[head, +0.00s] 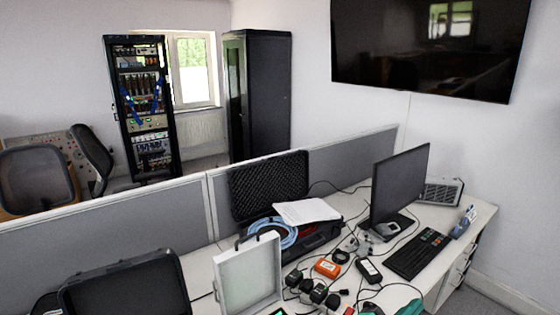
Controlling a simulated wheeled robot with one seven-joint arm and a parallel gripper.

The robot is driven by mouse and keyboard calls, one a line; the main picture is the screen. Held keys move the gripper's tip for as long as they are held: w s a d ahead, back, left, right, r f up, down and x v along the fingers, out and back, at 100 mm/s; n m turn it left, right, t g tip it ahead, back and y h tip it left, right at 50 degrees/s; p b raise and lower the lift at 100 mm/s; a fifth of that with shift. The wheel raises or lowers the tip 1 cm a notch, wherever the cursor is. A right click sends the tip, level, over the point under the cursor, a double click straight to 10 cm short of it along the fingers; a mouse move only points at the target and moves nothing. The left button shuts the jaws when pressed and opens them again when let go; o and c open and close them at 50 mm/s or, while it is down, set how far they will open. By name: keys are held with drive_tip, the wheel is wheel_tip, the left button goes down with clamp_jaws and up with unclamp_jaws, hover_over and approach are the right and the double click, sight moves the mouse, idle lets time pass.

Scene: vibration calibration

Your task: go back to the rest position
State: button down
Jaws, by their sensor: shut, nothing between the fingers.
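My gripper and arm are not in view in the head view. An open white case (247,272) with a handle stands at the front middle of the desk, its lid upright. A bit of a lit green screen shows at its lower right, cut off by the frame's bottom edge. An orange device (327,268) lies to the right of the case among black cables and adapters. Teal items (411,308) show at the bottom edge, mostly cut off.
A monitor (399,185) and a black keyboard (418,254) stand on the right of the desk. An open black case (270,188) holds blue cable and papers. Another black case (125,288) is at lower left. A grey partition (110,235) runs behind the desk.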

drive_tip(key=s+a+f+n+t+y, duration=0.3)
drive_tip(key=s+a+f+n+y, duration=0.3)
drive_tip(key=a+f+n, duration=0.25)
drive_tip(key=s+a+f+n+t+y, duration=0.3)
drive_tip(key=s+a+f+n+y, duration=0.2)
drive_tip(key=a+f+n, duration=0.3)
drive_tip(key=s+a+f+n+y, duration=0.1)
drive_tip(key=s+a, duration=0.3)
drive_tip(key=s, duration=0.4)
drive_tip(key=s+a+f+y, duration=0.1)
drive_tip(key=s+a, duration=0.4)
drive_tip(key=s, duration=0.2)
drive_tip(key=s+a+f+n+g+y, duration=0.1)
drive_tip(key=s+a, duration=0.3)
drive_tip(key=s, duration=0.4)
drive_tip(key=shift+s+a+f+n+y, duration=0.2)
drive_tip(key=shift+s+f+n+y, duration=0.15)
drive_tip(key=shift+f, duration=0.25)
drive_tip(key=shift+w, duration=0.1)
